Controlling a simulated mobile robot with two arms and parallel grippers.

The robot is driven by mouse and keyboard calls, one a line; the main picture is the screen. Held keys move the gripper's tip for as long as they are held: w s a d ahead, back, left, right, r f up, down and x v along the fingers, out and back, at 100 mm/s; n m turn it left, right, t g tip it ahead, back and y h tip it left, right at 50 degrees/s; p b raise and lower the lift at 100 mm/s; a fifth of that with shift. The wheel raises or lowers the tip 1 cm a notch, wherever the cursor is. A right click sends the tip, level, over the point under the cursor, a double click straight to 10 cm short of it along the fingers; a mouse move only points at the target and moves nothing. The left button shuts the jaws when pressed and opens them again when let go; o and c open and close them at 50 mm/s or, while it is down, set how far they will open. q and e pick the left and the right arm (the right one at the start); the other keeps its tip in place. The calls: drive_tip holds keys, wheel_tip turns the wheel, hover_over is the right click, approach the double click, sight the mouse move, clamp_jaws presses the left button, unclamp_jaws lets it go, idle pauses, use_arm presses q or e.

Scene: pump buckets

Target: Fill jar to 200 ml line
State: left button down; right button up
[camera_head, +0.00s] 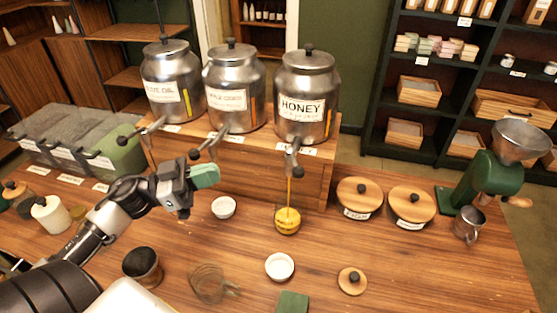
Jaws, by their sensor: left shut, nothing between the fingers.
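The jar (288,221) stands on the wooden table under the honey dispenser (307,75), which is labelled HONEY. A thin golden stream (289,191) runs from the dispenser's tap (292,152) down into the jar. The jar looks golden with honey; its level and any 200 ml line are too small to read. My left gripper (206,174), with green fingertips, is shut and empty. It is left of the honey tap and jar, apart from both, in front of the middle dispenser. My right gripper is not in view.
Two more steel dispensers (173,75) (234,80) stand left on the wooden stand (309,178). White bowls (224,207) (280,266), a glass pitcher (208,283) and a wooden lid (352,281) lie around the jar. Lidded canisters (411,206) and a green grinder (494,181) stand right.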

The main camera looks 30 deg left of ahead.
use_arm(q)
drive_tip(key=p, duration=0.3)
approach(294, 162)
drive_tip(key=w+d+r, duration=0.2)
drive_tip(key=d+r, duration=0.1)
drive_tip(key=r, duration=0.2)
drive_tip(key=w+d+f, duration=0.2)
drive_tip(key=f, duration=0.1)
drive_tip(key=shift+d+f, duration=0.15)
drive_tip(key=shift+d, duration=0.05)
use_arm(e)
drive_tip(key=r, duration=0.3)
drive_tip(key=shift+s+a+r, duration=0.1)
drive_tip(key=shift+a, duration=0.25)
use_arm(q)
drive_tip(key=shift+w, duration=0.1)
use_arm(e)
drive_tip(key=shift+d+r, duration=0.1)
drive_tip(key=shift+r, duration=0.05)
